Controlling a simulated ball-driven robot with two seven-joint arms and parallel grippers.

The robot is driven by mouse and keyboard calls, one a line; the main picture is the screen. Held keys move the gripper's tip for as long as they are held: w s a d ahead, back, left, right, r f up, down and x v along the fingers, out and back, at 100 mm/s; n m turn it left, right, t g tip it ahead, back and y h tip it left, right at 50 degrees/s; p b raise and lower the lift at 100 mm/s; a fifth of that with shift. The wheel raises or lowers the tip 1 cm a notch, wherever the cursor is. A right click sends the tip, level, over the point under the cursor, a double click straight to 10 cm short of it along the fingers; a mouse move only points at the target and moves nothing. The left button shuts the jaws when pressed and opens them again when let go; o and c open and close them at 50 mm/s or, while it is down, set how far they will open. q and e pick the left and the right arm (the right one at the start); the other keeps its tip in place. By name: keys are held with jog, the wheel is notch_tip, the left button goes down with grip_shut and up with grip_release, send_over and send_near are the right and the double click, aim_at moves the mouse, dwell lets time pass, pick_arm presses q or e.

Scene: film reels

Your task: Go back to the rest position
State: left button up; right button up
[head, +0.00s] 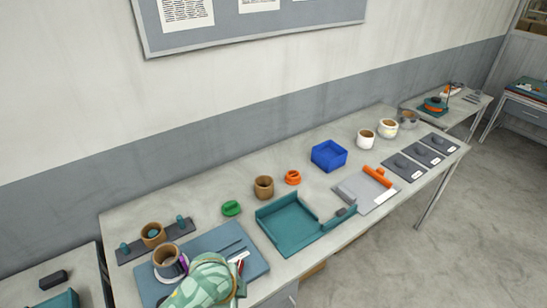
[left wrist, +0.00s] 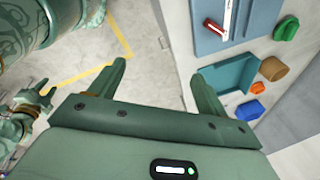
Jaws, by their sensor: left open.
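My left gripper (left wrist: 160,72) shows large in the left wrist view, its two fingers spread wide with nothing between them. It is over bare floor beside the work table (left wrist: 182,62), and the table's edge runs near its right finger. In the head view a green patterned part of my arm (head: 205,283) covers the table's near left end; no fingertips can be made out there. What looks like my right gripper (left wrist: 38,103) shows small at the left edge of the left wrist view, away from the table. Its jaws are too small to read.
The long table (head: 330,205) carries a teal tray (head: 272,238), a blue box (head: 328,156), a brown pot (head: 264,187), a green lid (head: 231,208), an orange ring (head: 293,177) and a blue-grey board (head: 150,291). Open floor (head: 420,240) lies in front.

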pick_arm(q)
jog(key=s+a+r+n+t+y, duration=0.25)
jog(key=s+a+r+n, duration=0.35)
jog(key=a, duration=0.4)
jog(key=s+a+r+n+t+y, duration=0.2)
jog(key=s+a+r+n+y, duration=0.25)
jog(key=a+r, duration=0.5)
jog(key=s+d+f+g+h+b, duration=0.15)
jog(key=f+b, duration=0.45)
jog(key=f, duration=1.4)
jog(key=s+d+f+g+h+b, duration=0.15)
jog(key=f+b, duration=0.45)
jog(key=f, duration=1.3)
jog(key=s+f+n+g+h+b, duration=0.1)
jog(key=s+f+b, duration=0.3)
jog(key=s+f, duration=0.3)
jog(key=s+f+n+g+b, duration=0.1)
jog(key=s+f+b, duration=0.3)
jog(key=f, duration=0.9)
jog(key=s+f+n+g+h+b, duration=0.1)
jog(key=s+f+b, duration=0.3)
jog(key=s+f, duration=0.6)
jog(key=shift+s+d+f+h+b, duration=0.2)
jog(key=shift+d+f+h+b, duration=0.1)
jog(key=shift+d+f+b, duration=0.15)
pick_arm(e)
notch_tip(320, 180, down, 25)
jog(key=s, duration=0.2)
jog(key=shift+s+g, duration=0.2)
jog(key=shift+g, duration=0.1)
